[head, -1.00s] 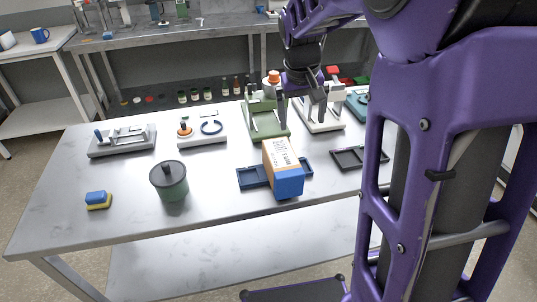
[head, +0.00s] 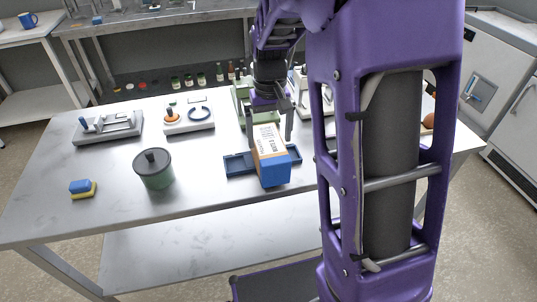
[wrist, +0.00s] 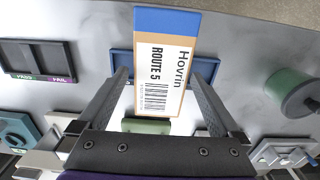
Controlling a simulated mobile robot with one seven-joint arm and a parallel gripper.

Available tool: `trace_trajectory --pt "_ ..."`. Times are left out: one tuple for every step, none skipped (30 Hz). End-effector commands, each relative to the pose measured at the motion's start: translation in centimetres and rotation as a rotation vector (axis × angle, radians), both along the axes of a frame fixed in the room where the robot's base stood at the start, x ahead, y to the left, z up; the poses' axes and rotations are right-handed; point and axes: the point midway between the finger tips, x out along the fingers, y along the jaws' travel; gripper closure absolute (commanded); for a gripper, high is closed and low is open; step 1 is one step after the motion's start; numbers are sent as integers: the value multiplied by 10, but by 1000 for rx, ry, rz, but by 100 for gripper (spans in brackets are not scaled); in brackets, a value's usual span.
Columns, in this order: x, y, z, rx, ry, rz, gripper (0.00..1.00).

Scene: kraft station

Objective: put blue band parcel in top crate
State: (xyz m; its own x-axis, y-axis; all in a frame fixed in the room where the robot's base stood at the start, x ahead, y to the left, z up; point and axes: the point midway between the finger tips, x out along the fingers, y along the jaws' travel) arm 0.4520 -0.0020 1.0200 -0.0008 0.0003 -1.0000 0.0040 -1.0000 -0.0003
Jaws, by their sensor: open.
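The blue band parcel (head: 269,155) is a cardboard box with a blue end and a white label. It stands on a low blue tray (head: 235,164) on the metal table. In the wrist view the parcel (wrist: 166,60) shows its label, "Hovrin ROUTE 5", and its blue band at the top. My gripper (head: 268,128) is over the parcel's far end. In the wrist view its two fingers (wrist: 160,90) are spread on either side of the parcel's lower part, with gaps visible. No top crate can be made out in these frames.
A dark green lidded canister (head: 154,170) and a blue-yellow sponge (head: 82,188) stand left on the table (head: 120,215). Green and white devices stand behind the parcel. A two-part dark tray (wrist: 38,60) lies to one side. The table's front is clear.

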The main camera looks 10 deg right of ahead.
Motion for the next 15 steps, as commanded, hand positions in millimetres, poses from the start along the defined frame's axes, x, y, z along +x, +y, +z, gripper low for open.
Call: trace_trajectory --pt "0 0 -7 -1 3 0 0" --pt "0 0 -9 -1 2 0 0" --pt "0 0 -12 -1 0 0 0" --pt "0 0 -13 -1 0 0 0" --pt "0 0 -14 -1 0 0 0" --pt "0 0 -16 -1 1 1 0" --pt "0 0 -19 0 2 1 0" --pt "0 1 -22 0 2 1 0" --pt "0 1 -28 -1 3 1 0" --pt "-1 1 -33 -1 4 1 0" --pt "0 2 -38 -1 4 1 0" --pt "0 2 -45 -1 3 1 0" --pt "0 2 -49 -2 4 0 0" --pt "0 2 -53 -1 3 0 0" --pt "0 2 -58 -1 2 -1 0"
